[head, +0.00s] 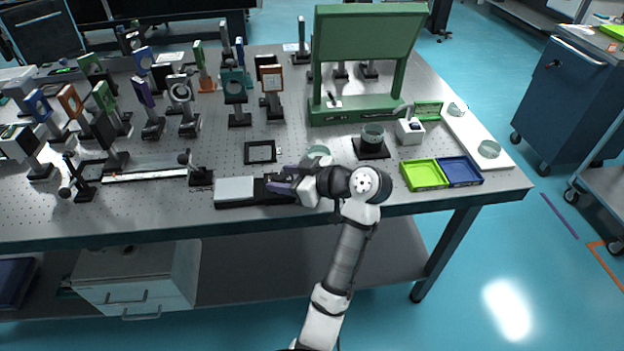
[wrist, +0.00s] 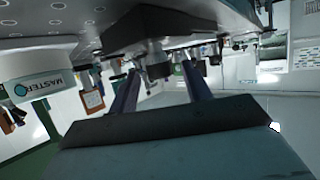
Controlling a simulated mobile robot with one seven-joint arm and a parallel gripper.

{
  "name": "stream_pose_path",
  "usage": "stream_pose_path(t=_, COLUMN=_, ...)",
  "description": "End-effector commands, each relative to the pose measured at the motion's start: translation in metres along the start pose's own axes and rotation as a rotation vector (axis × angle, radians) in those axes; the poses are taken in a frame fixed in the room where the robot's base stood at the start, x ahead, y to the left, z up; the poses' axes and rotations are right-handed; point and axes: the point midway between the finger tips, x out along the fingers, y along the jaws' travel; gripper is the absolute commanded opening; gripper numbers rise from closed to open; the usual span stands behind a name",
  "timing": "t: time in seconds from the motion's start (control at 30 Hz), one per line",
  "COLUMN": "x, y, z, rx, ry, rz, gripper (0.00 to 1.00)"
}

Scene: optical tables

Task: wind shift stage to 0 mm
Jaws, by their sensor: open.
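The shift stage (head: 235,188) lies near the front edge of the optical table, a light grey plate on a long black base. My gripper (head: 279,185) is at the right end of this base, coming in from the right. In the wrist view, the stage shows as a dark block (wrist: 148,22) with a stubby dark knob (wrist: 158,68) on its end. My gripper's open fingers (wrist: 160,80) lie on either side of the knob, with visible gaps. Any scale or reading on the stage is too small to make out.
A white cylinder marked MASTER (wrist: 40,88) is close beside my gripper. A black frame (head: 261,152) lies behind the stage. A rail with posts (head: 145,175) stands to the left. Green (head: 424,174) and blue (head: 461,170) trays lie right; a green stand (head: 362,60) rises behind.

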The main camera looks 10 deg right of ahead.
Motion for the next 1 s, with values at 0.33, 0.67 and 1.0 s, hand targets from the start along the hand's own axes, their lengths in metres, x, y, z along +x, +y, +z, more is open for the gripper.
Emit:
stream_pose_path(t=0.33, x=-0.084, y=0.002, z=0.0, rx=-0.001, ry=0.001, rz=0.008, gripper=0.49)
stream_pose_path(t=0.67, x=-0.112, y=0.0, z=-0.001, rx=0.0, ry=0.0, rz=0.003, gripper=0.49)
stream_pose_path(t=1.0, x=-0.116, y=0.0, z=0.0, rx=0.0, ry=0.0, rz=0.001, gripper=0.49)
